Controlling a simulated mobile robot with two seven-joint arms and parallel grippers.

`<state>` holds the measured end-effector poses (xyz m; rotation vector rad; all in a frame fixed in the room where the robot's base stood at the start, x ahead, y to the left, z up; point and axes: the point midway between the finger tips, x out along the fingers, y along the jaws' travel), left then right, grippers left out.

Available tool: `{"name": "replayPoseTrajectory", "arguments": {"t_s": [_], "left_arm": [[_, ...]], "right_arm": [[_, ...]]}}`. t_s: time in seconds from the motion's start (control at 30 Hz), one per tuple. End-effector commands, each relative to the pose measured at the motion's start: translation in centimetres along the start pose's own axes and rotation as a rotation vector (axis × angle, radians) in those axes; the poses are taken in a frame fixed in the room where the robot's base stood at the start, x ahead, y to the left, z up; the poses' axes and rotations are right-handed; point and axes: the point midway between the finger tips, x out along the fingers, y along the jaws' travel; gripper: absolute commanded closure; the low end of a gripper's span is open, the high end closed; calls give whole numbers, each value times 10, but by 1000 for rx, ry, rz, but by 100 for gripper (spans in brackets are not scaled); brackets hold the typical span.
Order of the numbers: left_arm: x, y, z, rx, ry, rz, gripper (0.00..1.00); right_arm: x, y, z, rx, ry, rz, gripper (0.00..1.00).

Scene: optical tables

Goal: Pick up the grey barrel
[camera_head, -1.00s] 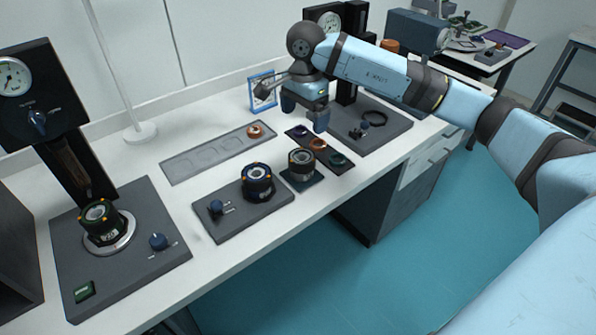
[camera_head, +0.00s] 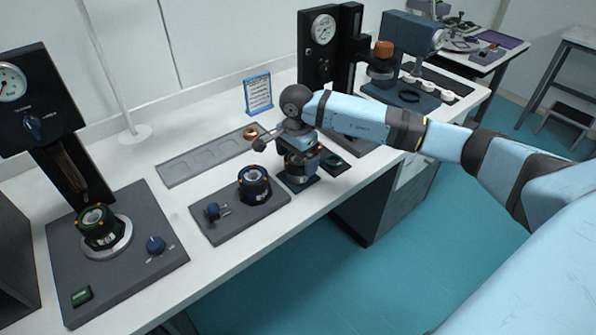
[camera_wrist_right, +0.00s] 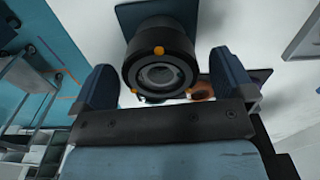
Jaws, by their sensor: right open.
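The grey barrel (camera_head: 298,173) stands upright on a small dark square pad (camera_head: 304,186) on the white bench, mostly hidden under my right gripper (camera_head: 299,158). In the right wrist view the barrel (camera_wrist_right: 158,45) shows its round dark end with a lens and orange dots. It lies between the two spread fingers of my right gripper (camera_wrist_right: 164,78), with a gap visible on each side. The gripper is open and holds nothing. My left gripper is in neither view.
A black barrel (camera_head: 254,184) on a grey plate (camera_head: 224,229) stands close to the left. A long grey tray (camera_head: 190,169), a blue-framed card (camera_head: 258,94) and a gauge stand (camera_head: 316,62) are behind.

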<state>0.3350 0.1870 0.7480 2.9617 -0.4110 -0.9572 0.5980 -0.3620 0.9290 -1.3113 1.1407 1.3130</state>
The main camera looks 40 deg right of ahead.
Motion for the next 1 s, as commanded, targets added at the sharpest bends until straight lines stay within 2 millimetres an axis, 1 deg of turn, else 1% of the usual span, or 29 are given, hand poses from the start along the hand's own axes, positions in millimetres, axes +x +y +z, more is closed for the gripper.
{"name": "replayPoseTrajectory", "arguments": {"t_s": [0.07,0.23,0.27,0.3,0.37,0.4,0.47,0.5,0.53,0.83,0.93,1.0], "left_arm": [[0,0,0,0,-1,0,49],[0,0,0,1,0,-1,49],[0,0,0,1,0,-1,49],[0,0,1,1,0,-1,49],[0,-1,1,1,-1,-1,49],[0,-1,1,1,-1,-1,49],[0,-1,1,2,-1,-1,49],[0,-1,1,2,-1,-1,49],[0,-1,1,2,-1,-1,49],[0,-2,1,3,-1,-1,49],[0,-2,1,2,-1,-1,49],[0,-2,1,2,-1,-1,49]], "right_arm": [[6,0,0,0,0,0,0],[6,0,0,0,0,-1,0],[6,0,0,0,0,-1,2],[6,0,0,0,0,-1,12],[6,0,0,0,0,-1,25],[6,0,0,0,0,-1,34],[6,0,0,0,0,-1,48],[6,0,0,0,0,-1,57],[6,0,0,0,0,-1,64],[3,0,0,1,1,-2,65],[-3,-1,0,1,0,-3,65],[-11,-1,-1,1,0,-5,65]]}}
